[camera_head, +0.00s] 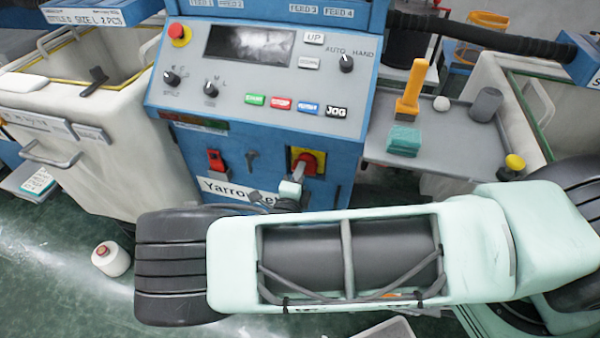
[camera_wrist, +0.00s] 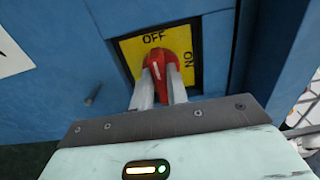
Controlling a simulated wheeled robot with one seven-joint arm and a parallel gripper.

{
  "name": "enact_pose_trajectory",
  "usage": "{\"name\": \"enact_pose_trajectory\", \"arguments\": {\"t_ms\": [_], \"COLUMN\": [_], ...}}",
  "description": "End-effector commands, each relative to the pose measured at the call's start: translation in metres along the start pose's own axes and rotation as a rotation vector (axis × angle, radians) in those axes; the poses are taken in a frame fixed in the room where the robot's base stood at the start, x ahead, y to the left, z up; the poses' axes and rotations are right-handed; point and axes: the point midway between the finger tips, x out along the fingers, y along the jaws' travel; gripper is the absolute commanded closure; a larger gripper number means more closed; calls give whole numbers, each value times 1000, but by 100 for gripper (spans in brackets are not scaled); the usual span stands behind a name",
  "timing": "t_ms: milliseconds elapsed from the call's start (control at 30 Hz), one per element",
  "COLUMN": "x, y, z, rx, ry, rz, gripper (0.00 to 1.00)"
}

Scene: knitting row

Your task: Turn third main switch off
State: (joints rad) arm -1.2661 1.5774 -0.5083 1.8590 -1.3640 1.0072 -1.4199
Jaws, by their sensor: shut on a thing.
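The main switch is a red rotary knob on a yellow plate, low on the blue machine front. In the head view its yellow plate (camera_head: 293,153) shows above my arm. In the wrist view the red knob (camera_wrist: 179,64) sits on the plate, with OFF printed above it and ON to its right. The knob's white mark points up, roughly toward OFF. My gripper (camera_wrist: 160,84) is shut on the knob, a grey finger on each side; it shows small in the head view (camera_head: 300,170).
A red switch (camera_head: 215,160) is to the left on the same panel. The control panel (camera_head: 262,75) with push buttons is above. A grey side shelf (camera_head: 440,150) with an orange stand (camera_head: 411,90) is to the right. A white bin (camera_head: 130,140) stands left.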

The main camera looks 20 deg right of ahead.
Motion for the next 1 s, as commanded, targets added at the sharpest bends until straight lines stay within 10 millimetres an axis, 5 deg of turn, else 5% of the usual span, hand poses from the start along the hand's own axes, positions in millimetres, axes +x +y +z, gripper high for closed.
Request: {"name": "enact_pose_trajectory", "arguments": {"t_ms": [500, 533, 600, 1000], "x": [0, 0, 0, -9], "y": [1, 1, 1, 1], "z": [0, 0, 0, 1], "rx": [-19, -18, -18, -16], "ry": [-1, -1, -1, -2], "rz": [2, 2, 2, 1], "gripper": [100, 76, 63, 63]}}
